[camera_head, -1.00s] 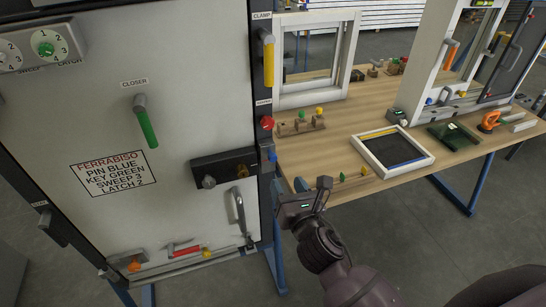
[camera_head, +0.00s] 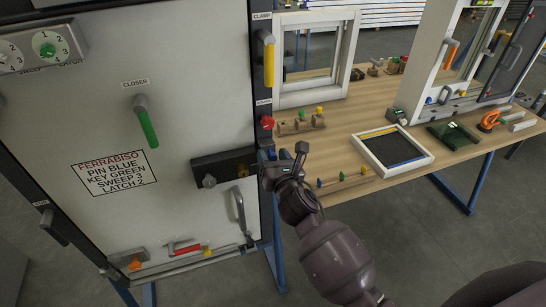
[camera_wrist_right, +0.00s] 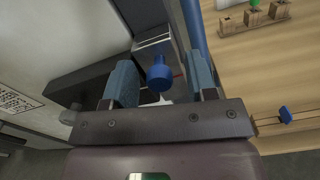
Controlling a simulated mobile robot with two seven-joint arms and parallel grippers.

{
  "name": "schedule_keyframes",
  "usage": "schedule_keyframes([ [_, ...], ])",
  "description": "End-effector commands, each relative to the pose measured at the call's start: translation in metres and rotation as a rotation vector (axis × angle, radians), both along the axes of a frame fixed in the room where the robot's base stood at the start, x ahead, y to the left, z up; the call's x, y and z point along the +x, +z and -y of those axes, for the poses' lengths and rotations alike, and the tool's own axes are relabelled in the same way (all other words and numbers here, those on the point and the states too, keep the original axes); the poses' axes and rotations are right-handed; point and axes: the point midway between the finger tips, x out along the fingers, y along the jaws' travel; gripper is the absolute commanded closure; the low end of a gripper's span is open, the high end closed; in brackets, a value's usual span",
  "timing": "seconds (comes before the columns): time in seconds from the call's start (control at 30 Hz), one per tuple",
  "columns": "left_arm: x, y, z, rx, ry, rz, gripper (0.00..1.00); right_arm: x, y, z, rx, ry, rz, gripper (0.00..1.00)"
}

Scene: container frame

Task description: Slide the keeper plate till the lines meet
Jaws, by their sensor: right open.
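The keeper plate cannot be made out clearly. A blue knob (camera_wrist_right: 160,74) stands at the frame edge beside the door's dark lock case (camera_head: 223,167). In the right wrist view a pale metal piece (camera_wrist_right: 153,42) and a short red line show near the knob, but a second line cannot be made out. My right gripper (camera_head: 283,160) is at the door frame's right post, level with the lock case. In the wrist view its two blue-grey fingers (camera_wrist_right: 161,82) are apart, with the knob between them; contact is not visible. My left gripper is out of view.
The grey door (camera_head: 185,60) carries a green closer handle (camera_head: 147,128), a lever handle (camera_head: 239,210) and a notice. A red knob (camera_head: 267,122) sits above my gripper. The wooden bench (camera_head: 345,115) at right holds pegs, a black tray (camera_head: 392,149) and window frames.

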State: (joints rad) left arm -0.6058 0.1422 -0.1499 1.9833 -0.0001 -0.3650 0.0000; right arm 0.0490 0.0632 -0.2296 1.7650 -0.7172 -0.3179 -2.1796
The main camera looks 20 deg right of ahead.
Motion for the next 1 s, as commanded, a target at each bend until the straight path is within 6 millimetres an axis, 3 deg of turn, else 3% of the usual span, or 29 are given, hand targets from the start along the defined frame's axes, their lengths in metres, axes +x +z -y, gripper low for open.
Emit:
schedule_keyframes([
  [0.13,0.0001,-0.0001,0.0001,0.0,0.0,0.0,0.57,-0.0001,0.0001,-0.0002,0.0,0.0,0.0,0.51],
  [0.47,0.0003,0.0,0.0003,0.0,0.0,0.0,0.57,-0.0003,0.0002,-0.0001,0.001,0.0,0.0,1.0],
  [1.0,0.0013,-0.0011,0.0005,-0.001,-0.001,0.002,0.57,-0.0004,-0.009,-0.0005,0.001,0.001,0.001,1.0],
])
